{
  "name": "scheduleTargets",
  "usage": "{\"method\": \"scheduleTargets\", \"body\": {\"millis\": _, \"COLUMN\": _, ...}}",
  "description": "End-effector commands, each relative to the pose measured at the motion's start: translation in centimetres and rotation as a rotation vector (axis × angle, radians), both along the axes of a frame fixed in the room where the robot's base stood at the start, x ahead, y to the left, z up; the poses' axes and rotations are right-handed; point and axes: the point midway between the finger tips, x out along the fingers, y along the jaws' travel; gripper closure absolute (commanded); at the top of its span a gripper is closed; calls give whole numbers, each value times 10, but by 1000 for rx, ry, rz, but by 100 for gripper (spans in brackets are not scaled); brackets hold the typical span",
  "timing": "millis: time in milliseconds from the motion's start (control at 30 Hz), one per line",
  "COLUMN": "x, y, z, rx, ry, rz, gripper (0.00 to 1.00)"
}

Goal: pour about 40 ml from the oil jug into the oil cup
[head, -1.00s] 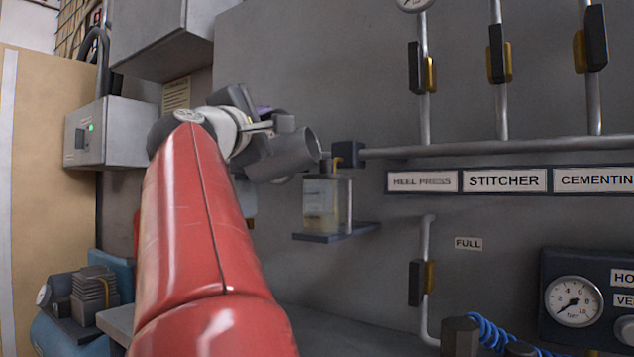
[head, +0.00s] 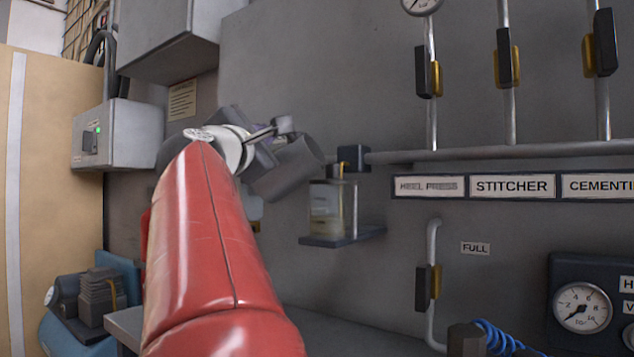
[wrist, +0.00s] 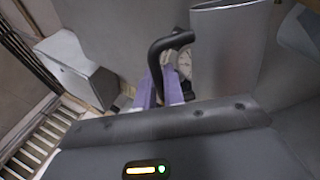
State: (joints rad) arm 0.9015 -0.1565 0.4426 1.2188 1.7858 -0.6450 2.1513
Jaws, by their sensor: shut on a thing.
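The oil jug (head: 283,172) is a grey metal can in the head view. It is tilted, with its open mouth up and toward the right, just left of and above the oil cup. The oil cup (head: 325,212) is a clear vessel on a small dark shelf, with pale yellowish liquid in it; its exact level is unclear. No stream shows between them. My gripper (wrist: 167,85) has purple fingers closed on the jug's black handle in the wrist view, where the jug's wall (wrist: 228,50) shows too. The arm partly hides the gripper in the head view.
A dark block (head: 353,157) and a horizontal pipe (head: 480,153) sit right of the jug. A grey switch box (head: 115,135) is on the left. A pressure gauge (head: 582,307) is at lower right. The wall below the cup's shelf is clear.

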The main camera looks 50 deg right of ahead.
Motion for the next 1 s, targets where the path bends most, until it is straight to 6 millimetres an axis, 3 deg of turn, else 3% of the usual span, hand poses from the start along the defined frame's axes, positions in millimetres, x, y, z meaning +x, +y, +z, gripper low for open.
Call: {"method": "scheduleTargets", "body": {"millis": 1000, "x": 1, "y": 1, "z": 4, "rx": -9, "ry": 32, "rz": -1, "gripper": 100}}
